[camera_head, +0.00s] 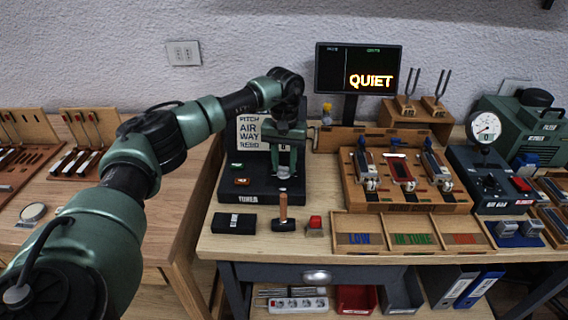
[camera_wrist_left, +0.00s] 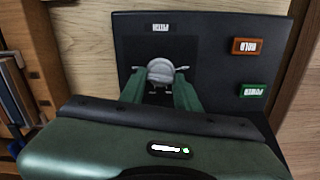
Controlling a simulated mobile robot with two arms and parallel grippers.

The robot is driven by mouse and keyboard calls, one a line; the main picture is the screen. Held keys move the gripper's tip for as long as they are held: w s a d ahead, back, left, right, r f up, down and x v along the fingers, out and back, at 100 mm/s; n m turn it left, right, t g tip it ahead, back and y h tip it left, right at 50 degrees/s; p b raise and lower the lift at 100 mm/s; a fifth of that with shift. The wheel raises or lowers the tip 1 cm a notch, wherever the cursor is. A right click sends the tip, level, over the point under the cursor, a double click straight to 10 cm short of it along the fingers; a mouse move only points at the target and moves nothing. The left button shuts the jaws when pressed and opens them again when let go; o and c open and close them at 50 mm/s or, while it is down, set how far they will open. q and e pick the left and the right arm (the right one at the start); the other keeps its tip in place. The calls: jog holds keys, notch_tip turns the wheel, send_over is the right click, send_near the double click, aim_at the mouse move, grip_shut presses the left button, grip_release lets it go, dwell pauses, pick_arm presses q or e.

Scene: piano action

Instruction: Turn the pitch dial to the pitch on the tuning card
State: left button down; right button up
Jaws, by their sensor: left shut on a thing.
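The black tuner (camera_head: 262,198) stands at the bench's left end. In the left wrist view its panel (camera_wrist_left: 215,65) carries a round grey pitch dial (camera_wrist_left: 162,70). My left gripper (camera_head: 284,172) points down at the panel, its green fingers (camera_wrist_left: 162,84) shut on the dial from both sides. The dial's pointer and scale are not readable. My right gripper is not in view.
An orange HOLD button (camera_wrist_left: 246,46) and green POWER button (camera_wrist_left: 254,90) sit beside the dial. A black screen (camera_head: 357,68) reads QUIET. A black block (camera_head: 234,223), a wooden-handled tool (camera_head: 283,211) and a wooden rack (camera_head: 405,202) stand nearby.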

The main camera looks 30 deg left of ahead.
aim_at(284, 168)
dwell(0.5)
pick_arm(q)
jog(key=c, duration=1)
grip_release()
jog(key=shift+c, duration=0.2)
notch_tip(284, 168, up, 8)
jog(key=shift+f+b, duration=0.1)
jog(key=shift+b, duration=0.4)
